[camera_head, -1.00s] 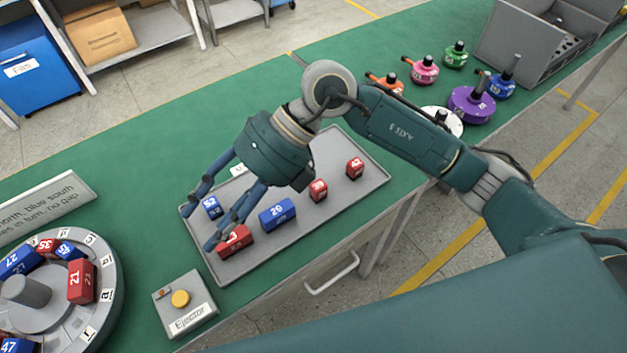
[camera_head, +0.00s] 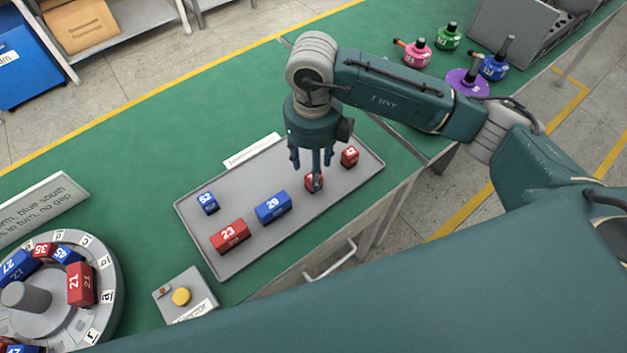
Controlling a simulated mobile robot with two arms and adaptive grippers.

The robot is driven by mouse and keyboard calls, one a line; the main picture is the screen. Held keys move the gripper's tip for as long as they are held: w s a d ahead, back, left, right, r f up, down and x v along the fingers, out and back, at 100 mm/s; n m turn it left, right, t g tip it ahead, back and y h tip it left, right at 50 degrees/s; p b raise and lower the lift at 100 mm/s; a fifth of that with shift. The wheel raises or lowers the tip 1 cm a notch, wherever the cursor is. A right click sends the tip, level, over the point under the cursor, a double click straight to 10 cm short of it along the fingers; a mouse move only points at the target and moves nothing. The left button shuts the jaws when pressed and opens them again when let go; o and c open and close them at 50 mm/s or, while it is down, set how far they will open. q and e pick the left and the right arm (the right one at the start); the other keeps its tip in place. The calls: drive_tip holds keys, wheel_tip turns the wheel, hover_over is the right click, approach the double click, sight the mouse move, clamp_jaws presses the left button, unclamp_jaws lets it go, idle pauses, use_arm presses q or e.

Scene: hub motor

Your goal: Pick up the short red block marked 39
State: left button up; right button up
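The short red block (camera_head: 310,186) stands on the grey tray, right of the blue block marked 20. A finger of my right gripper covers part of it, so its number is hard to read now. My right gripper (camera_head: 311,172) points down at this block with its fingers apart. One finger is in front of the block and the others are left and behind. I cannot tell whether they touch it. My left gripper is not in view.
The grey tray (camera_head: 232,262) also holds a red block marked 23 (camera_head: 230,236), the blue block 20 (camera_head: 272,207), a small blue block (camera_head: 207,202) and another short red block (camera_head: 349,157) close right of my gripper. An ejector box (camera_head: 185,293) and round fixture (camera_head: 106,285) stand left.

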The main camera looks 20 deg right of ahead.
drive_tip(key=shift+f+p, duration=0.4)
drive_tip(key=shift+f, duration=1.5)
drive_tip(key=shift+a, duration=0.1)
clamp_jaws()
drive_tip(key=shift+r, duration=0.2)
